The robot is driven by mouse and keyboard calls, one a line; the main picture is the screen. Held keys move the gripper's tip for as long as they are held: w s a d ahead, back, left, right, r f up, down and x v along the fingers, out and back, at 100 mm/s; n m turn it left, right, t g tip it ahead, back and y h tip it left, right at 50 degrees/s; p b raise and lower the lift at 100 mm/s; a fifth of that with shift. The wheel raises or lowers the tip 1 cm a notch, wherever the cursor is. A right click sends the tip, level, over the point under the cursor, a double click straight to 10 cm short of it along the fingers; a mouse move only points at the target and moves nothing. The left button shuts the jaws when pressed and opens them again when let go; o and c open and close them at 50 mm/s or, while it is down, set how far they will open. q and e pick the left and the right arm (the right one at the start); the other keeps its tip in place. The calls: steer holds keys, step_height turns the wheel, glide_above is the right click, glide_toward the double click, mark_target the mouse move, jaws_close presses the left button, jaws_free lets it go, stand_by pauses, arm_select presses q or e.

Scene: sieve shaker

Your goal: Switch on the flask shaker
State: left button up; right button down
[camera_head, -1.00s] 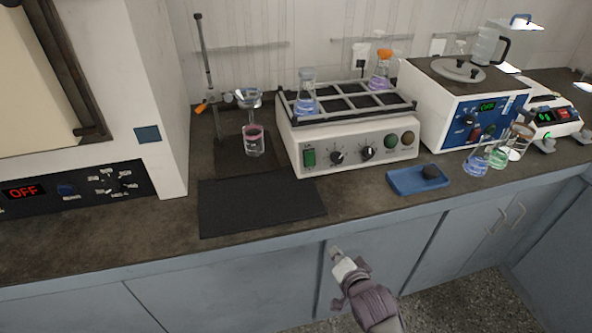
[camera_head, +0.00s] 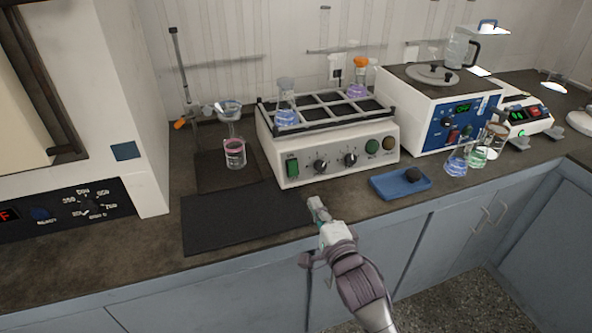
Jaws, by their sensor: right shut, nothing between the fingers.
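The flask shaker (camera_head: 337,163) is a white box on the bench with a dark rack on top. The rack holds a flask of blue liquid (camera_head: 286,112) and an orange-capped flask of purple liquid (camera_head: 357,88). My left gripper is out of view.
A black mat (camera_head: 240,220) lies left of my gripper. Behind the mat stands a beaker of pink liquid (camera_head: 235,153) under a funnel. Small glass vessels (camera_head: 457,160) stand farther right, by a blue-fronted device (camera_head: 460,120).

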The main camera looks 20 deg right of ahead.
mark_target(293, 164)
steer(key=w, duration=1.4)
steer(key=shift+a+r+p, duration=0.1)
steer(key=shift+a+p, duration=0.2)
